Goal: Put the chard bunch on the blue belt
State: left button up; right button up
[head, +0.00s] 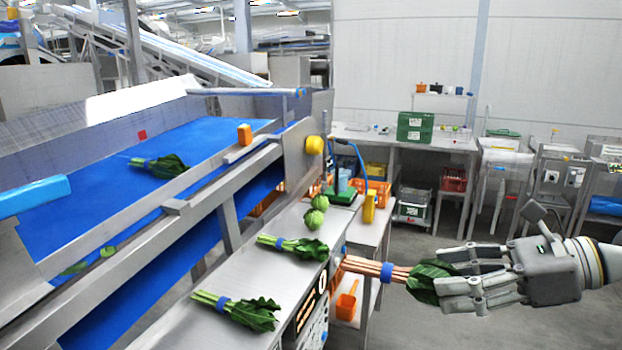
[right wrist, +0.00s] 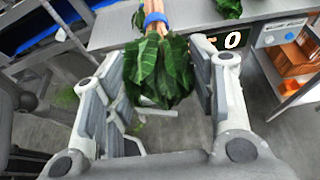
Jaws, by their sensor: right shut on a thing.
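The chard bunch (head: 386,272) has pinkish-orange stems, a blue band and dark green leaves. My right gripper (head: 455,280) is shut on its leaves and holds it at the right of the steel counter, stems pointing left. In the right wrist view the chard leaves (right wrist: 158,72) lie between the fingers, stems pointing up and away. The blue belt (head: 205,140) slopes at the left behind a steel side rail. A green leafy bunch (head: 160,165) lies on it. My left gripper is not in view.
Two pale-stemmed green bunches (head: 293,246) (head: 240,308) and two round green heads (head: 314,218) lie on the steel counter (head: 205,280). The belt's steel rail (head: 150,213) stands between counter and belt. Much of the belt is bare.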

jog(key=shift+a+f, duration=0.1)
jog(key=shift+f, duration=0.4)
jog(key=shift+w+a+f+m, duration=0.2)
jog(key=shift+a+f, duration=0.2)
jog(key=shift+f, duration=0.2)
jog(key=shift+w+a+f+m, duration=0.1)
jog(key=shift+w+a+f, duration=0.1)
jog(key=shift+a+f, duration=0.3)
jog(key=s+f+m+t+h, duration=0.1)
jog(key=s+f, duration=0.5)
jog(key=f, duration=1)
jog(key=shift+a+m+t, duration=0.3)
jog(key=shift+m+t, duration=0.1)
jog(key=shift+t, duration=0.4)
